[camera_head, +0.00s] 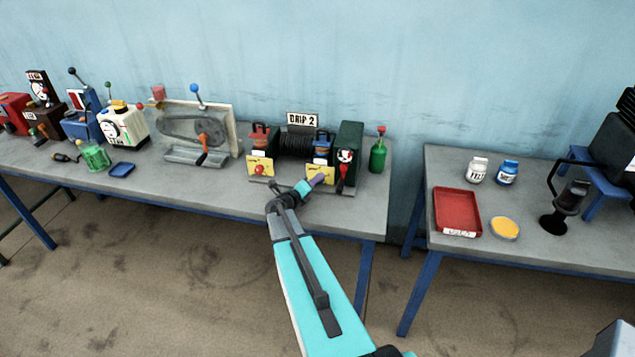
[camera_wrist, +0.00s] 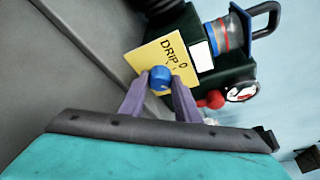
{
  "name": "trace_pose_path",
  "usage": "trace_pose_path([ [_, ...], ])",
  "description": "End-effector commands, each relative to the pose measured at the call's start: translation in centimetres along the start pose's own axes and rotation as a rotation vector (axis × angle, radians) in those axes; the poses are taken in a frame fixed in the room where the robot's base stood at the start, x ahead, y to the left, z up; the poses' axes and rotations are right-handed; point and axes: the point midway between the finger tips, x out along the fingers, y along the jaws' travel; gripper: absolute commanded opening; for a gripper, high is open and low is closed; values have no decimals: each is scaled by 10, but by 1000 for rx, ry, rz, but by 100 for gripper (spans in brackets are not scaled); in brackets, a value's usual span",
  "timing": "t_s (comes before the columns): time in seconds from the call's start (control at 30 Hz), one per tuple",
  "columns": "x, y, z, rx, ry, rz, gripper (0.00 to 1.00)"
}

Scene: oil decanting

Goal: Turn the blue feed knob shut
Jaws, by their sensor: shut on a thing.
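The blue feed knob (camera_wrist: 160,77) sits in front of a yellow card (camera_wrist: 162,56) marked DRIP in the wrist view. My gripper (camera_wrist: 160,88) has its two purple fingers on either side of the knob, shut on it. In the head view my gripper (camera_head: 318,181) reaches the right yellow card (camera_head: 322,174) at the front of the drip unit. It hides the knob there. An oil cup with a blue top (camera_head: 322,141) stands above this card. The DRIP 2 sign (camera_head: 303,121) is behind.
A red knob (camera_head: 258,170) on another yellow card is to the left. A dark green housing with a gauge (camera_head: 345,156) and red lever stands close on the right, beside a green bottle (camera_head: 378,153). The right table holds a red tray (camera_head: 457,211).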

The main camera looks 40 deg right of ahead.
Motion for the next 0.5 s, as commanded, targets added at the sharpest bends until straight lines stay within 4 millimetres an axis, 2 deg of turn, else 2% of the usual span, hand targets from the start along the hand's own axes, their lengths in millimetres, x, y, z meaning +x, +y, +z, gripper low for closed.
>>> trace_pose_path([
  [0.03, -3, 5, 2, -1, -7, 11, 7],
  [0.27, -3, 5, 3, 0, -7, 11, 7],
  [0.3, -3, 5, 3, 1, -7, 11, 36],
  [0.5, -2, 3, 2, 1, -4, 7, 37],
])
